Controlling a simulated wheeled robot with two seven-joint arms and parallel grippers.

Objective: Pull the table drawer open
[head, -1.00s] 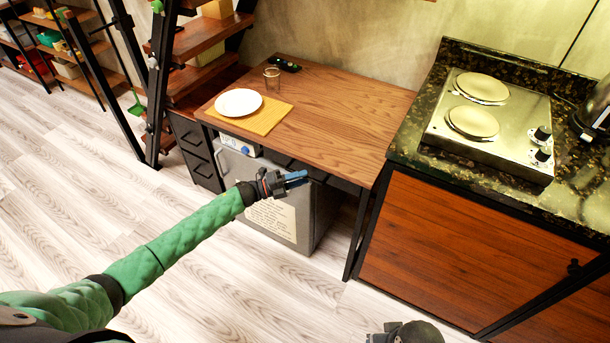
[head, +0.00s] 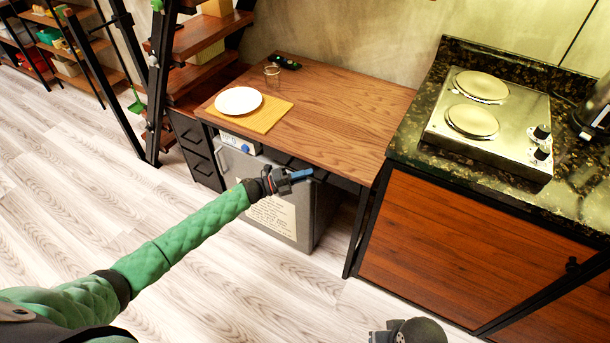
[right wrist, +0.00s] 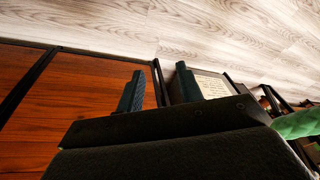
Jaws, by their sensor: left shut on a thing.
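The wooden table (head: 335,115) stands against the wall in the head view. Its dark drawer front (head: 338,181) shows as a narrow band under the front edge of the tabletop and looks closed. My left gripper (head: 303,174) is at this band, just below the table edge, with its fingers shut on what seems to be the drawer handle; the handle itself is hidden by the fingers. In the right wrist view my right gripper (right wrist: 159,70) has its two fingers apart with nothing between them. It is low, away from the table.
A white plate (head: 238,101) on a yellow mat (head: 266,116), a glass (head: 272,76) and a dark device (head: 285,63) are on the tabletop. A grey cabinet (head: 318,212) stands underneath. A counter with a hotplate (head: 490,130) is at right.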

